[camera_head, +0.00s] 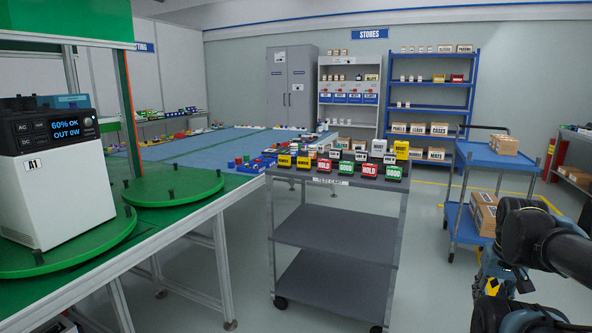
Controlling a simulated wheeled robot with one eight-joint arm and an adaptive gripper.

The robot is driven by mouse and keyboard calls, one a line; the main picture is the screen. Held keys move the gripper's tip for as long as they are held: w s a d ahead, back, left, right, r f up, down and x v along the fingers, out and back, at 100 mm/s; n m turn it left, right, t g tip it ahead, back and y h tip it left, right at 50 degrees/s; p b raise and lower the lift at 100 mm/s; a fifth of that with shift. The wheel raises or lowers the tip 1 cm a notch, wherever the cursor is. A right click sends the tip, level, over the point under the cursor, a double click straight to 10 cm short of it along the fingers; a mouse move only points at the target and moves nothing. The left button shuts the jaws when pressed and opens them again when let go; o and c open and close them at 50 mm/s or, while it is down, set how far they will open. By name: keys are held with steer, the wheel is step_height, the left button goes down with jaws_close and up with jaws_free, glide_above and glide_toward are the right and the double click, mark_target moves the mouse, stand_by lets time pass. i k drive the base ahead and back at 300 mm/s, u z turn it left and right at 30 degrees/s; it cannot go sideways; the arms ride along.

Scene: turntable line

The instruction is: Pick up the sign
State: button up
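Several small block-like signs stand on the top shelf of a grey cart (338,183) in the middle of the view. The front row has a yellow sign (284,161), a red HOLD sign (324,165), a green GOOD sign (346,168), another red HOLD sign (369,170) and another green GOOD sign (393,172). Behind them stand white signs (379,148) and a yellow sign (401,149). Which one the task means cannot be told. Black and blue-grey links of my arm show at the lower right, well apart from the cart. No gripper fingers can be seen.
A green workbench with turntables (172,188) and a white power unit (62,180) fills the left. A blue trolley (468,222) with cartons stands right of the cart. Shelves and a grey cabinet (292,87) line the back. Floor is clear between cart and trolley.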

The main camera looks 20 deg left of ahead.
mark_target(324, 165)
steer(key=u, duration=0.6)
steer(key=i, duration=0.8)
steer(key=u, duration=0.6)
